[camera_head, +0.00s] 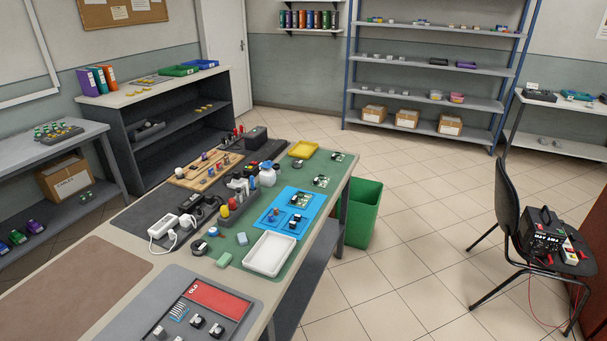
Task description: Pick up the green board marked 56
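Three small green boards show on the workbench in the head view. One board (338,157) lies near the far right corner of the green mat (334,193). A second board (321,182) lies nearer, by the right edge. A third board (299,200) lies on the blue mat (279,222). Their markings are too small to read, so I cannot tell which one is marked 56. My gripper is not in view.
A white tray (269,254) lies in front of the blue mat, and a yellow tray (303,149) behind. Bottles and tools crowd the bench's left side. A green bin (364,214) stands right of the bench. A chair (507,205) stands farther right, with open floor between.

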